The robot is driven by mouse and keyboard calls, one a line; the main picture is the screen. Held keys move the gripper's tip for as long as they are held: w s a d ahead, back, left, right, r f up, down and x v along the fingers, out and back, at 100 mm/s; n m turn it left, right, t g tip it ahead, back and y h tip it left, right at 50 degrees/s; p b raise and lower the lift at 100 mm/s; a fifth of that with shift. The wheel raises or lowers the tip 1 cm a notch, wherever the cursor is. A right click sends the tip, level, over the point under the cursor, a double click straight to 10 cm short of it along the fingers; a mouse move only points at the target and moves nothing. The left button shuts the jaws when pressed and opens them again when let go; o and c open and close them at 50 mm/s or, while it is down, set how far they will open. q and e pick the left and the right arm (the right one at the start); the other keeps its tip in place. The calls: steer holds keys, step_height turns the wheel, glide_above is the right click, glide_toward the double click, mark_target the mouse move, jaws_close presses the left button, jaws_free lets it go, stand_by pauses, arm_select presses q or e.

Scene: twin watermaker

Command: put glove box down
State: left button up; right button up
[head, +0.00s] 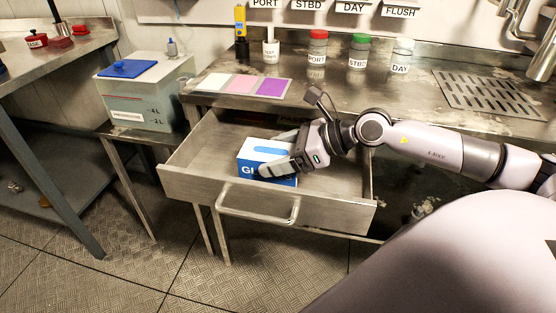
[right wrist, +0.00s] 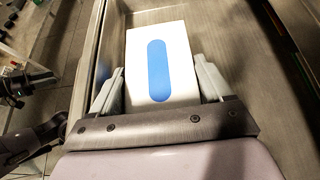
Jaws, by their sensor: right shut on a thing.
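The glove box (head: 262,151) is white and blue with a blue oval on top. In the right wrist view the glove box (right wrist: 174,40) sits between the two fingers (right wrist: 160,88). I cannot tell whether its underside touches the drawer floor.
The drawer is pulled out below a steel counter (head: 215,96). Coloured cards (head: 243,85) and several labelled bottles (head: 317,48) stand on the counter. A tank with a blue lid (head: 150,92) is at the left. The drawer's right part is free.

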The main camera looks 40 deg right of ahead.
steer(key=shift+f, duration=0.75)
